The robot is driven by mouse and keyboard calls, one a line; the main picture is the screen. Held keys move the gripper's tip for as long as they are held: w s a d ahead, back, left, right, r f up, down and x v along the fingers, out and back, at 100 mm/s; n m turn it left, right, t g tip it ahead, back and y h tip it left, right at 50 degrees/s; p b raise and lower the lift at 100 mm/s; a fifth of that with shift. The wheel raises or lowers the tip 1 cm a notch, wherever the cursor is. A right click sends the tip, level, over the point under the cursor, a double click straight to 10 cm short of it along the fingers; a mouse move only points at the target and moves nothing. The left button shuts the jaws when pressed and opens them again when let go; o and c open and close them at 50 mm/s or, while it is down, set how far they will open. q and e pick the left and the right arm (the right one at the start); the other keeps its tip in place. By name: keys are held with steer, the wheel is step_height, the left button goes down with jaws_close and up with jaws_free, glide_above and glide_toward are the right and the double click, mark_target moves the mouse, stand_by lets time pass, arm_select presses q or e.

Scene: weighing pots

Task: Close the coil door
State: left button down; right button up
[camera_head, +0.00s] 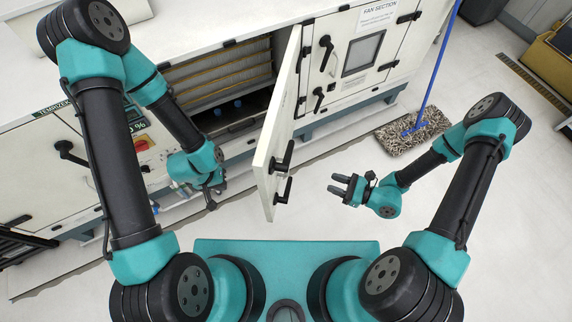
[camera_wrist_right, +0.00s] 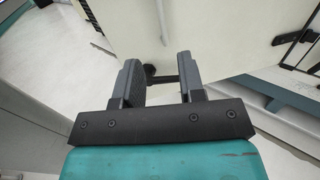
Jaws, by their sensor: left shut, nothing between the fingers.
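The coil door (camera_head: 276,130) stands swung open in the head view, jutting out from the white cabinet. Two black handles (camera_head: 284,156) sit on its right-hand face near its free edge. Behind it the open bay (camera_head: 222,80) shows yellowish coil rows. My left gripper (camera_head: 212,192) is shut and empty, left of the door and in front of the bay, pointing down. My right gripper (camera_head: 340,187) is open and empty, right of the door with a gap between them. In the right wrist view, a pale panel (camera_wrist_right: 215,35) and a dark handle-like part show beyond the open fingers (camera_wrist_right: 160,80).
The fan section door (camera_head: 362,50) with a window is at the right on the same cabinet. A mop (camera_head: 415,128) with a blue pole lies on the floor to the right. A control panel with a red switch (camera_head: 141,144) is left of the bay. Floor around my right gripper is clear.

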steer(key=x, duration=1.7)
steer(key=shift+a, duration=0.25)
jaws_close()
stand_by(0.3)
